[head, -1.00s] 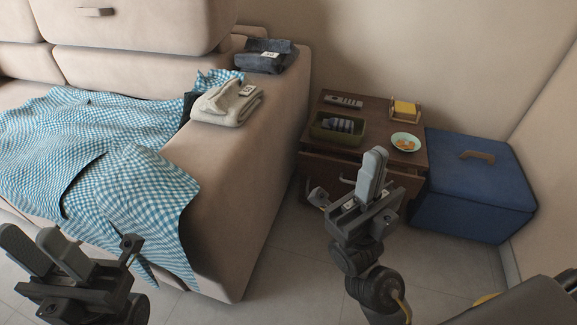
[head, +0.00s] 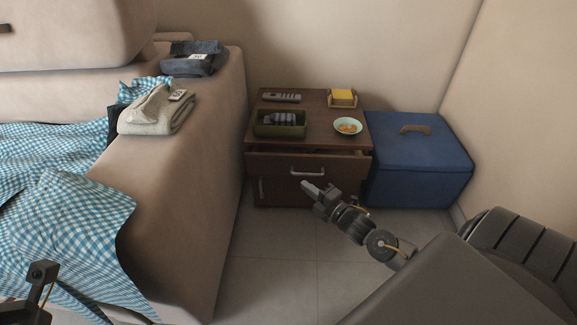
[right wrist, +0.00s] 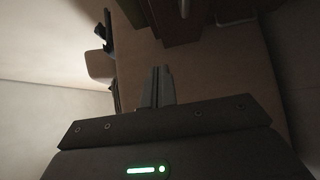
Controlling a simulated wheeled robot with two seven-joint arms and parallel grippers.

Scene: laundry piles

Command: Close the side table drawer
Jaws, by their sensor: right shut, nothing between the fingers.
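The brown wooden side table (head: 300,140) stands between the sofa and a blue box. Its upper drawer (head: 275,164) sticks out a little, with a dark gap between the tabletop and the drawer front. A pale bar handle (head: 307,172) is on that front. My right gripper (head: 308,188) is shut and empty, just below and in front of the handle; I cannot tell whether it touches the drawer. Its fingers are together in the right wrist view (right wrist: 158,88). Only part of my left gripper shows at the lower left edge, its fingers out of frame.
The tabletop holds a remote (head: 281,97), a green bin (head: 279,125), a plate of food (head: 348,126) and a yellow block in a holder (head: 342,97). The blue box (head: 420,160) is close on the right, the sofa (head: 190,190) on the left. Floor in front is clear.

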